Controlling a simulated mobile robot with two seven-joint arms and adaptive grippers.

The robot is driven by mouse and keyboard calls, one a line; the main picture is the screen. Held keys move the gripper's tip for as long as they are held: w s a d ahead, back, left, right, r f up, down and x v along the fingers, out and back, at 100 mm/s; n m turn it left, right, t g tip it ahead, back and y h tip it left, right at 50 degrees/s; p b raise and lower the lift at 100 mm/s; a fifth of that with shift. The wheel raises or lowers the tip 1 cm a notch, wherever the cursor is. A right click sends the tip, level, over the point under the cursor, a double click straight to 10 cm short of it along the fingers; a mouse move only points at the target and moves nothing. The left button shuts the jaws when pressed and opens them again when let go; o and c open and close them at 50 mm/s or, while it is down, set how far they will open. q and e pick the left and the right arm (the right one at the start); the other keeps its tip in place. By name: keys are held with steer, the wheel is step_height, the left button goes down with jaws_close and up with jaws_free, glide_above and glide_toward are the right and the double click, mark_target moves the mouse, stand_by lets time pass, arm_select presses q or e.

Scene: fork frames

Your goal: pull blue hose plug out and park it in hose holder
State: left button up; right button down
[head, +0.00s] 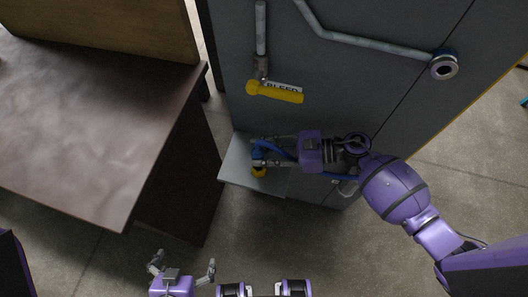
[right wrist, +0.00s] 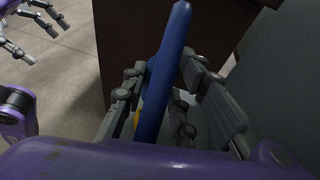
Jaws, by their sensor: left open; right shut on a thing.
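The blue hose plug (head: 258,152) is between the fingers of my right gripper (head: 266,151), beside the grey cabinet and over a small grey ledge (head: 238,165). A blue hose runs back under my right wrist toward the cabinet's lower part. In the right wrist view the blue piece (right wrist: 166,75) stands long and tilted between the shut fingers. A yellow round part (head: 259,172) shows just below the plug; whether they touch is unclear. My left gripper (head: 182,268) is open and empty near the bottom. I cannot tell which part is the hose holder.
The grey cabinet (head: 340,90) carries a yellow valve handle (head: 275,92) by a BLEED label, pipes, and an open round port (head: 444,67). A brown table (head: 90,120) stands at left. Floor is clear between table and cabinet.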

arm_select(q)
steer(key=shift+f, duration=0.1)
stand_by(0.3)
steer(key=shift+s+f, duration=0.2)
steer(key=shift+f+b, duration=0.2)
steer(key=shift+b, duration=0.2)
arm_select(e)
steer(key=shift+f, duration=0.15)
arm_select(q)
steer(key=shift+s+f, duration=0.25)
arm_select(e)
steer(key=shift+f, duration=0.25)
arm_select(q)
steer(key=shift+g, duration=0.4)
steer(key=shift+s+f+b, duration=0.35)
steer(key=shift+f+b, duration=0.25)
steer(key=shift+f, duration=0.05)
steer(key=shift+s+f+b, duration=0.35)
steer(key=shift+f+b, duration=0.25)
steer(key=shift+s+f+b, duration=0.35)
steer(key=shift+f+b, duration=0.25)
steer(key=shift+f, duration=0.05)
arm_select(e)
steer(key=shift+f, duration=1.65)
steer(key=c, duration=1.3)
jaws_free()
steer(key=shift+c, duration=0.2)
steer(key=shift+d, duration=0.1)
